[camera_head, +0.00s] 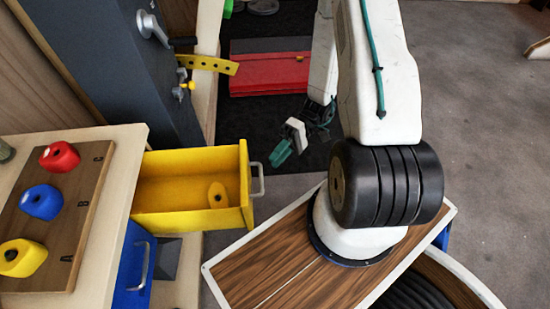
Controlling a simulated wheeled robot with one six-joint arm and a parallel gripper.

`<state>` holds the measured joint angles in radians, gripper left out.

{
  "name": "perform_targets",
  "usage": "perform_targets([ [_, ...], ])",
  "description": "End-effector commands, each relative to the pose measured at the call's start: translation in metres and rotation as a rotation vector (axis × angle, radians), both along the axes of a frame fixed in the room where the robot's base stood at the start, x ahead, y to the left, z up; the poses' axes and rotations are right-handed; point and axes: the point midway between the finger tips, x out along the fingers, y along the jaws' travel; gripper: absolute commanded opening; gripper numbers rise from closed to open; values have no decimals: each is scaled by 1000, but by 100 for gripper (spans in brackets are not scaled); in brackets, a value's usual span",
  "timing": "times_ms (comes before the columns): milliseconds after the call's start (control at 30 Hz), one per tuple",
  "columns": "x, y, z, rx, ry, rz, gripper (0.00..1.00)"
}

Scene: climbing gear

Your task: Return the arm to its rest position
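My white arm (380,70) rises from its base on my wood-topped body and reaches toward the back. My gripper (281,153), with teal fingertips, hangs over the dark mat to the right of the open yellow drawer (190,221). It is clear of the drawer handle in the picture. I see nothing held in it, but it is small and angled, so the gap between its fingers cannot be made out. A yellow climbing hold (217,194) lies inside the drawer, near its front right.
A wooden board (62,219) on the cabinet at left carries red (60,157), blue (41,202) and yellow (22,258) holds. A blue drawer (133,277) is below. A red case (270,74) lies on the dark mat.

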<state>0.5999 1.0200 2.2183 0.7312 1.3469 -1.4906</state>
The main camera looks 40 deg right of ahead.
Motion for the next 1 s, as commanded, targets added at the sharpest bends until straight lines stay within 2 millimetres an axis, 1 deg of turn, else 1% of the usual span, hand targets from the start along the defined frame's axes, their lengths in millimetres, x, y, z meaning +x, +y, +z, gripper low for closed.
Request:
perform_targets([
  [367, 0, 1, 0, -2, 10, -2, 20],
  [500, -2, 0, -1, -30, 102, -6, 20],
  [567, -7, 0, -1, -50, 173, 1, 20],
  [633, -17, 0, 1, -80, 272, 21, 20],
  [700, -23, -4, 11, -136, 351, 44, 20],
  [800, -26, -9, 29, -226, 419, 78, 20],
  [867, -27, -11, 40, -279, 447, 95, 20],
  [1000, -26, -17, 69, -420, 487, 129, 20],
])
